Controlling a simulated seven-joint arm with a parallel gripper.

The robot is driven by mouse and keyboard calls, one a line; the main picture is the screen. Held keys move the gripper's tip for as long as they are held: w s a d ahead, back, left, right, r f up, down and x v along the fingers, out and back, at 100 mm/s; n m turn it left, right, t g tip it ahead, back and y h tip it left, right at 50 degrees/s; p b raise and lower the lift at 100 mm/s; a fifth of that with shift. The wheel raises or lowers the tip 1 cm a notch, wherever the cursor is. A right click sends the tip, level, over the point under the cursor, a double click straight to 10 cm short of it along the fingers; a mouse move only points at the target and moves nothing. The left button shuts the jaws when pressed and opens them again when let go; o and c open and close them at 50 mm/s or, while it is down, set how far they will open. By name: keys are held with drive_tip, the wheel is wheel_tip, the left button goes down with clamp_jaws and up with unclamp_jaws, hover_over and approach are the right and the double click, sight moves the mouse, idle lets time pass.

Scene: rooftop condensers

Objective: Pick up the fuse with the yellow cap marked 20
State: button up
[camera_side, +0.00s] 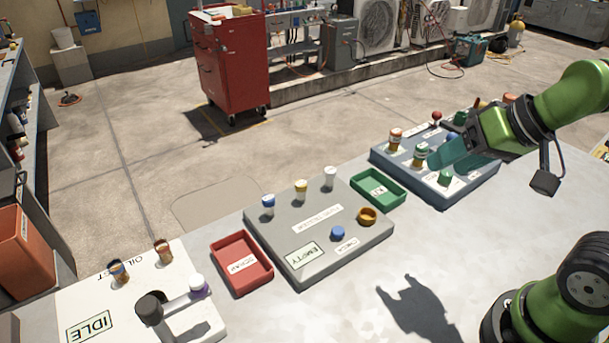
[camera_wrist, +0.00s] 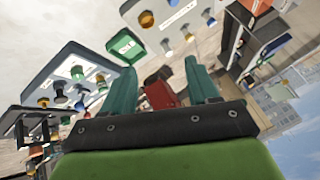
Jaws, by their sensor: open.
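The yellow-capped fuse (camera_side: 301,188) stands upright on the grey board (camera_side: 290,262), between a blue-capped fuse (camera_side: 268,205) and a white-capped fuse (camera_side: 330,176). No number on its cap is readable. In the wrist view the yellow-capped fuse (camera_wrist: 188,35) is small, near the top. My gripper (camera_side: 458,158) is open and empty, over the blue-grey board to the right, well away from the fuse. Its two teal fingers (camera_wrist: 158,70) stand apart in the wrist view. The small gaps between the fingers and the right board's parts cannot be judged.
A green tray (camera_side: 378,202) and a red tray (camera_side: 243,283) flank the grey board. The blue-grey board (camera_side: 382,164) carries several upright parts. A white board (camera_side: 72,305) lies at left; the front table is clear.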

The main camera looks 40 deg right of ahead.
drive_tip(key=n+g+h, duration=0.1)
drive_tip(key=g+h, duration=0.2)
hover_over(301, 182)
drive_tip(key=s, duration=0.3)
drive_tip(key=f, duration=1.3)
drive_tip(key=shift+w+a+f, duration=0.2)
drive_tip(key=shift+f, duration=0.1)
drive_tip(key=shift+w+x, duration=0.15)
drive_tip(key=shift+x, duration=1.4)
drive_tip(key=shift+w+x, duration=0.1)
drive_tip(key=shift+x, duration=1.4)
drive_tip(key=shift+a+r, duration=0.1)
